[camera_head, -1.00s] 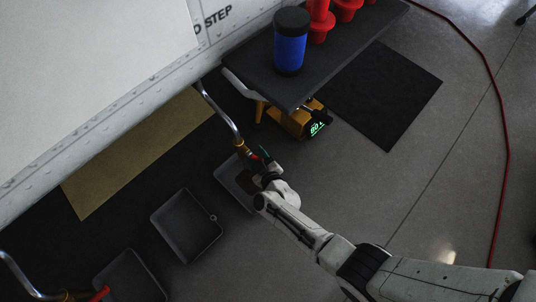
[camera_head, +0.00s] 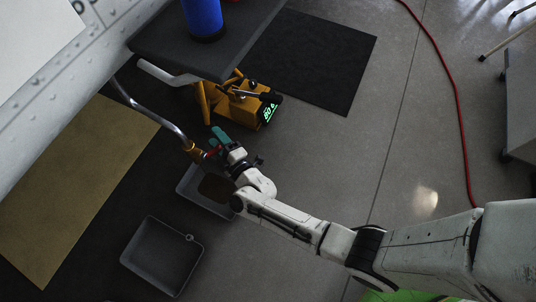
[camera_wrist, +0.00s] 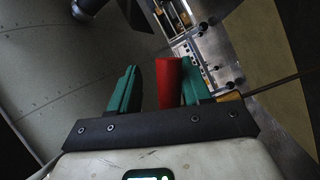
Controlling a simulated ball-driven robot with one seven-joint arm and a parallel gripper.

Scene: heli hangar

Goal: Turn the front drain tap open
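A drain pipe (camera_head: 150,112) comes down from the white body and ends in a brass tap (camera_head: 196,152) with a red handle (camera_head: 213,153). My gripper (camera_head: 220,141) is at this handle. In the wrist view, the red handle (camera_wrist: 169,84) stands between the green fingers of my gripper (camera_wrist: 158,82). The fingers are apart. The handle is close to the right finger, with a clear gap to the left finger; I cannot tell whether it touches the right one.
A grey tray (camera_head: 187,188) lies below the tap, and another tray (camera_head: 129,263) lies nearer. A dark table (camera_head: 225,58) with a blue canister (camera_head: 203,18) stands above an orange device (camera_head: 233,108). A red hose (camera_head: 455,95) crosses the open floor at right.

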